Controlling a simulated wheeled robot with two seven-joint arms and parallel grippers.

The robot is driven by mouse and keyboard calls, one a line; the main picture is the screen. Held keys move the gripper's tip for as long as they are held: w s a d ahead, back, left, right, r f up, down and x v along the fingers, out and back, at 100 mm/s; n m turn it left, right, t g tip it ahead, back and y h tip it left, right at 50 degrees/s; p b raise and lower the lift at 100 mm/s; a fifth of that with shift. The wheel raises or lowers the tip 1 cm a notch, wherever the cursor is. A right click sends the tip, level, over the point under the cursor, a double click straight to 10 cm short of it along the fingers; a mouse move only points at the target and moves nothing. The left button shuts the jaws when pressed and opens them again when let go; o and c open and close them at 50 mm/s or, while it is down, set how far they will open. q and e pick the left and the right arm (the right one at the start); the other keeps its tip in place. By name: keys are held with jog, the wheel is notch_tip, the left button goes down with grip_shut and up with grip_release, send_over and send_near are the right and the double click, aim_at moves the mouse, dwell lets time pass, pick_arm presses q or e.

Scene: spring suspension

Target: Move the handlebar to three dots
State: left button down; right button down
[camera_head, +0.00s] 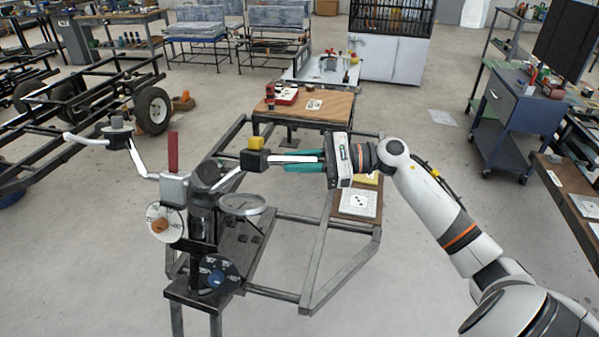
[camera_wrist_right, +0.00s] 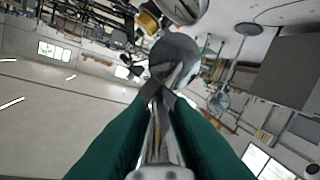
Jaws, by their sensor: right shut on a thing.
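The handlebar (camera_head: 138,160) is a bent pale metal bar across the top of a dark stand (camera_head: 203,225). Its left end (camera_head: 85,140) sticks out free; its right end (camera_head: 297,158) lies between the teal fingers of my right gripper (camera_head: 303,163). The right wrist view shows the shiny bar (camera_wrist_right: 159,130) running between the fingers (camera_wrist_right: 160,145). A white card with dark dots (camera_head: 358,203) lies on a board right of the stand; its exact dot count is hard to tell. My left gripper is not in view.
The stand carries a white dial (camera_head: 165,224), a black dial (camera_head: 218,274), a red grip (camera_head: 173,152) and a yellow-topped block (camera_head: 257,155). A low metal frame (camera_head: 335,275) surrounds it. A wooden table (camera_head: 325,108) stands behind, and a blue cart (camera_head: 515,120) stands at the right.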

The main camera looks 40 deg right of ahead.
jog(key=n+b, duration=0.1)
jog(key=r+b, duration=0.1)
jog(key=b, duration=0.1)
jog(key=shift+s+a+r+n+h+b, duration=0.2)
jog(key=shift+s+a+n+h+b, duration=0.1)
jog(key=shift+s+a+n, duration=0.1)
jog(key=shift+s+a+r+b, duration=0.1)
jog(key=shift+a+r+b, duration=0.15)
jog(key=shift+r+b, duration=0.15)
jog(key=c, duration=1.3)
grip_release()
jog(key=shift+d, duration=0.1)
jog(key=shift+f, duration=0.1)
